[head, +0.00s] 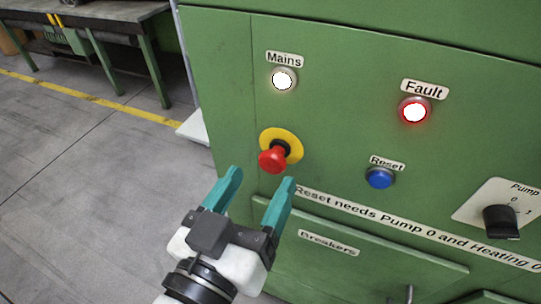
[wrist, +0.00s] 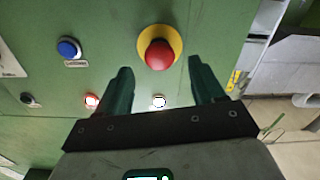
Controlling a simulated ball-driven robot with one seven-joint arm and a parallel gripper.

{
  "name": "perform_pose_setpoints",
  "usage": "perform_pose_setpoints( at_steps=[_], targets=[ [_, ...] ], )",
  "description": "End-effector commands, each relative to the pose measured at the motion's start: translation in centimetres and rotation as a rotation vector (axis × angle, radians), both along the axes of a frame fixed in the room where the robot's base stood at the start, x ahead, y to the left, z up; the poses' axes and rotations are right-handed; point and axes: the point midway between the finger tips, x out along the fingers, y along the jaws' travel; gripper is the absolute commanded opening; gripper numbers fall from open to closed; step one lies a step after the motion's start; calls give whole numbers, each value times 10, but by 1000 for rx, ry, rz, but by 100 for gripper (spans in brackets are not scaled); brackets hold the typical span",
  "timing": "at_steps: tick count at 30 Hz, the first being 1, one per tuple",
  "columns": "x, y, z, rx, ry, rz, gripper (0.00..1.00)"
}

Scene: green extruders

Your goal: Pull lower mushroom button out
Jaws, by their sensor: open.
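One red mushroom button (head: 272,158) on a yellow round backing plate (head: 291,141) sits on the green cabinet front, below the "Mains" lamp. It is the only mushroom button in view. It also shows in the wrist view, as a red button (wrist: 159,54), upper middle, in line with the gap between my fingers. My gripper (head: 263,177) is open and empty, its teal fingers pointing at the panel just below the button in the head view. The fingers (wrist: 160,70) stand either side of the gap in the wrist view. I see no contact with the button.
A lit white "Mains" lamp (head: 284,79), a lit red "Fault" lamp (head: 414,111), a blue "Reset" button (head: 379,178) and a black "Pump" knob (head: 501,221) share the panel. Open floor (head: 80,180) lies left.

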Motion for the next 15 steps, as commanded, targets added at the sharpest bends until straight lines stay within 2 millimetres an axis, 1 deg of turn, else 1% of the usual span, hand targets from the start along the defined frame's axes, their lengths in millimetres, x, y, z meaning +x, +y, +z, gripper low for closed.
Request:
perform_pose_setpoints(
  at_steps=[1, 6, 9, 15],
  targets=[
    [9, -4, 2, -1, 1, -4, 68],
    [31, -11, 1, -1, 2, -2, 68],
    [40, -15, 1, -1, 1, -1, 68],
    [45, -16, 0, 0, 1, 0, 68]
  ],
)
